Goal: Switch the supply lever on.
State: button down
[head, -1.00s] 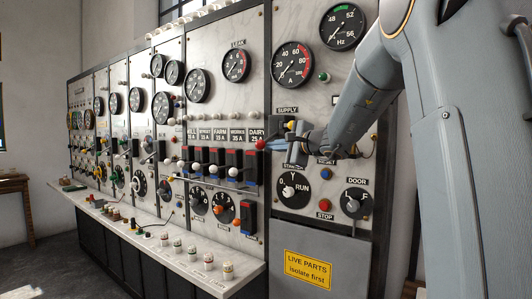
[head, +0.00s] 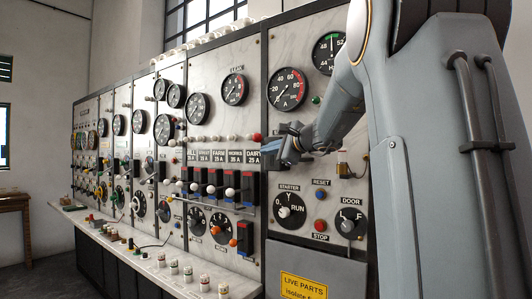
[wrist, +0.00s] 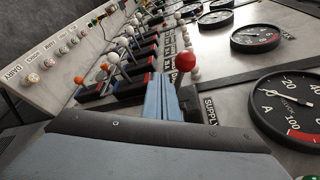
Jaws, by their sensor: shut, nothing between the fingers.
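The supply lever's red ball knob (head: 256,138) stands out at the left of the right-hand marble panel, level with the upper part of my gripper. It also shows in the wrist view (wrist: 186,60), just beyond the fingertips. My gripper (head: 272,152) is shut and empty, with its blue fingers (wrist: 161,97) right beside the lever. I cannot tell whether they touch it. The lever's arm and base are mostly hidden behind the gripper. The SUPPLY label (wrist: 210,110) shows in the wrist view, right of the fingers.
A row of black feeder switches (head: 215,180) with white knobs lies left of my gripper. The ammeter (head: 287,88) is above. The starter dial (head: 290,210), red stop button (head: 320,225) and door knob (head: 347,222) are below. A ledge (head: 150,262) juts out at lower left.

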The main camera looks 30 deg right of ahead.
jog(key=s+d+b, duration=0.5)
jog(key=s+b, duration=0.1)
jog(key=s, duration=0.4)
jog(key=shift+s, duration=0.2)
dwell(0.5)
